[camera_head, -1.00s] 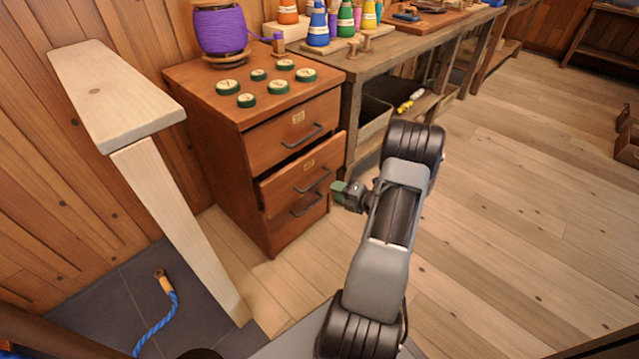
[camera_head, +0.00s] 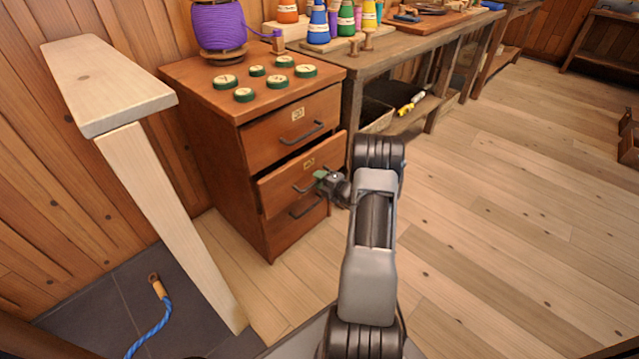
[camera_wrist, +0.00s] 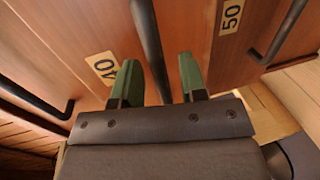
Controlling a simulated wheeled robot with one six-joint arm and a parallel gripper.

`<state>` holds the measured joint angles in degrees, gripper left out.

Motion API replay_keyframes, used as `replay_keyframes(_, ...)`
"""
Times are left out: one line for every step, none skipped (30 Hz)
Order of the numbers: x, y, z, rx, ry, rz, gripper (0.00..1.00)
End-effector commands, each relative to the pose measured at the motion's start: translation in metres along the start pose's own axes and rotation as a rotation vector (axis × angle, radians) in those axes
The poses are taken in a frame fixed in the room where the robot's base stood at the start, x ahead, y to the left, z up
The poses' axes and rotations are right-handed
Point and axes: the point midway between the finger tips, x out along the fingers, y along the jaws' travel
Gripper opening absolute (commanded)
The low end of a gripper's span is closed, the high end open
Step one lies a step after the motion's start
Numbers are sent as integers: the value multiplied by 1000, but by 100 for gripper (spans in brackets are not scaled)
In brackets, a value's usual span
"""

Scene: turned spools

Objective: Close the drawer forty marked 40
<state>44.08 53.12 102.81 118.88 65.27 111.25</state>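The wooden cabinet (camera_head: 225,135) has three drawers. The middle one, drawer forty (camera_head: 285,190), stands pulled out a little past the other fronts. The fingers are apart, one on each side of the handle. I cannot tell whether they touch it or the front. In the head view my gripper (camera_head: 322,177) is at this drawer's front, partly hiding the handle.
The top drawer (camera_head: 290,130) above looks shut. The bottom drawer, marked 50 (camera_wrist: 231,17), is below with its own handle (camera_wrist: 278,35). Green-rimmed discs and a purple spool (camera_head: 218,27) sit on the cabinet. A pale wooden stand (camera_head: 110,85) is left; open floor (camera_head: 500,230) lies right.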

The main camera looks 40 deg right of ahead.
Motion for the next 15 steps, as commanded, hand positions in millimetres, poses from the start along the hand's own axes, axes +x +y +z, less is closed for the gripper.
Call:
replay_keyframes(4, -1, 0, 0, 0, 0, 39)
replay_keyframes(5, -1, 0, 1, 0, 0, 39)
replay_keyframes(7, -1, 0, 1, -1, -1, 39)
replay_keyframes(7, -1, 0, 2, -1, -1, 39)
replay_keyframes(8, -1, 0, 2, -1, -1, 39)
replay_keyframes(9, 0, 0, 2, -1, -1, 39)
replay_keyframes(9, 0, 0, 2, -1, -1, 39)
replay_keyframes(9, 0, 0, 2, -1, -1, 39)
replay_keyframes(9, 0, 0, 2, -1, -1, 39)
replay_keyframes(9, 0, 0, 2, -1, -1, 39)
replay_keyframes(9, 0, 0, 2, -1, -1, 39)
replay_keyframes(9, 0, 0, 1, -1, -1, 39)
replay_keyframes(9, 0, 0, 1, -1, -1, 39)
replay_keyframes(9, 0, 0, 1, -1, -1, 39)
replay_keyframes(9, 0, 0, 1, -1, -1, 35)
